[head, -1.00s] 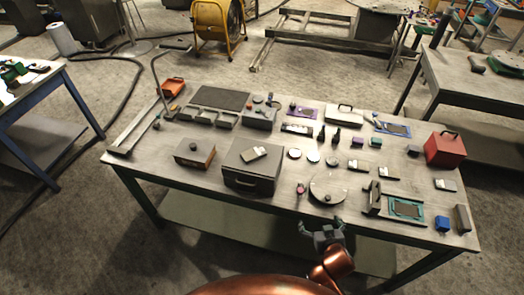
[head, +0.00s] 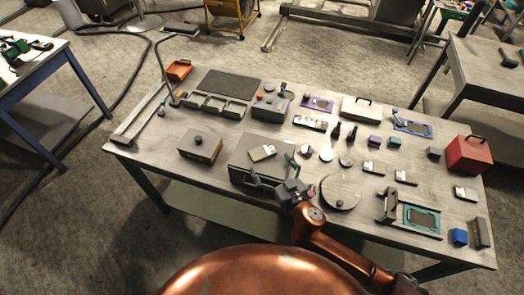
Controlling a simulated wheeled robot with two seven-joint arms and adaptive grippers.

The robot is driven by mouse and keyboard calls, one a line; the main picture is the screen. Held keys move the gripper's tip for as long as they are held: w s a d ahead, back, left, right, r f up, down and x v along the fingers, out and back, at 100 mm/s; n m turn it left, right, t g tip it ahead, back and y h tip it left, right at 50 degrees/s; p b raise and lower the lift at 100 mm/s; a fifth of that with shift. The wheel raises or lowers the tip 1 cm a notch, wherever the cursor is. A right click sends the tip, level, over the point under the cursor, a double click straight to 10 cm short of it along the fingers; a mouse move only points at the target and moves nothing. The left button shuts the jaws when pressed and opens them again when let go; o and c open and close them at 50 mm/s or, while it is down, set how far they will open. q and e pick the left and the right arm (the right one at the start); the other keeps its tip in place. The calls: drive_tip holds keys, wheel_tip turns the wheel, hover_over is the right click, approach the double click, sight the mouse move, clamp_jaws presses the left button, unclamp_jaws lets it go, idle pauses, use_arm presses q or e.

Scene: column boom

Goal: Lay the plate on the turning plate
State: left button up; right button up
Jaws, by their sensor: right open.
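A small pale plate (head: 262,152) with a dark end lies on the lid of the dark grey box (head: 247,176), near the table's front edge. The round grey turning plate (head: 341,193) lies to the right of that box, with a small dark knob on its front part. Nothing else is seen lying on it. My right gripper (head: 272,171) is open and empty, in front of the grey box's right part. Its fingers point up the picture towards the small plate and are apart from it. My left gripper is out of view.
A brown box (head: 200,146) is on the left. Small round discs (head: 326,155) lie behind. The left front of the table is bare.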

sight(264, 153)
drive_tip(key=x, duration=0.3)
drive_tip(key=shift+w+r, duration=0.1)
drive_tip(key=shift+w, duration=0.2)
drive_tip(key=shift+w+a, duration=0.15)
drive_tip(key=shift+w, duration=0.3)
drive_tip(key=c, duration=2.1)
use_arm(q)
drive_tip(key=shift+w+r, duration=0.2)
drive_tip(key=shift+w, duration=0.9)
use_arm(e)
drive_tip(key=shift+o, duration=0.2)
drive_tip(key=shift+r, duration=0.1)
